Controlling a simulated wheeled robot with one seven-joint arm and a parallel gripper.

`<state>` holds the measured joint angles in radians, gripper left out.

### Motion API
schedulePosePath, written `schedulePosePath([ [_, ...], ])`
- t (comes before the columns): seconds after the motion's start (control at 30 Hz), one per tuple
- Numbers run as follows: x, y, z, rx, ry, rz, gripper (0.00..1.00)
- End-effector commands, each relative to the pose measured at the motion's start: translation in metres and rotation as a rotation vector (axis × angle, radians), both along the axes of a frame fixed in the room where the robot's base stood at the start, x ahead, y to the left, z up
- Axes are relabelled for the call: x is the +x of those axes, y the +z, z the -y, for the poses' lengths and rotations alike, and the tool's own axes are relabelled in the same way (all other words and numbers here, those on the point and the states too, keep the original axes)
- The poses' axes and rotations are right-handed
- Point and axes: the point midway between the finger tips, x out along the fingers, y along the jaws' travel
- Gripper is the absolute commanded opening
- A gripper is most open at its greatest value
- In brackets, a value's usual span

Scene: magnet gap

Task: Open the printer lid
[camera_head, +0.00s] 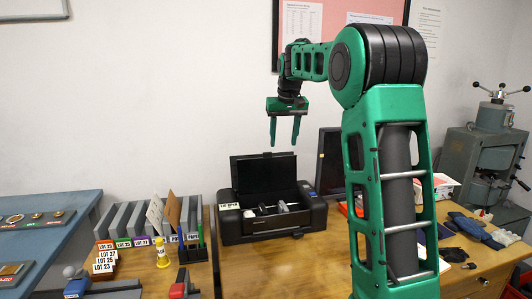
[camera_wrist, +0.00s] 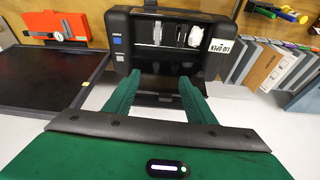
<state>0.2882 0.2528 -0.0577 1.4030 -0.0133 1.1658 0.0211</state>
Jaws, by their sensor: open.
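The black printer (camera_head: 317,212) stands on the wooden bench, with its lid (camera_head: 265,172) raised upright at the back. Its inside lies open, with white and grey parts showing. In the wrist view the printer (camera_wrist: 118,20) is upside down at the top, and the dark lid (camera_wrist: 165,82) shows partly between and beyond my fingers. My gripper (camera_head: 284,143) hangs fingers-down above the lid in the head view, apart from it, open and empty. Its two green fingers (camera_wrist: 160,78) are spread in the wrist view.
A green-grey press (camera_head: 480,155) is far right. Bench space in front of the printer is clear.

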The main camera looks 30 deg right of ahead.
Motion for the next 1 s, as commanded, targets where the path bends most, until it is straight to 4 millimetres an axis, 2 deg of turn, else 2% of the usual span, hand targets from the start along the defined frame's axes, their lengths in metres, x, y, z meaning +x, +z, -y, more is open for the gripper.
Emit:
schedulePosePath([
  [0.03,0.025,0.002,0.003,-0.003,0.013,0.015,0.50],
  [0.1,0.051,0.005,0.005,-0.008,0.034,0.036,0.50],
  [0.2,0.078,0.009,0.007,-0.012,0.051,0.060,0.50],
  [0.3,0.094,0.010,0.007,-0.014,0.065,0.075,0.50],
  [0.43,0.104,0.009,0.008,-0.015,0.072,0.083,0.50],
  [0.57,0.109,-0.002,0.009,-0.015,0.073,0.081,0.50],
  [1.0,0.134,-0.070,0.017,-0.015,0.071,0.081,0.50],
])
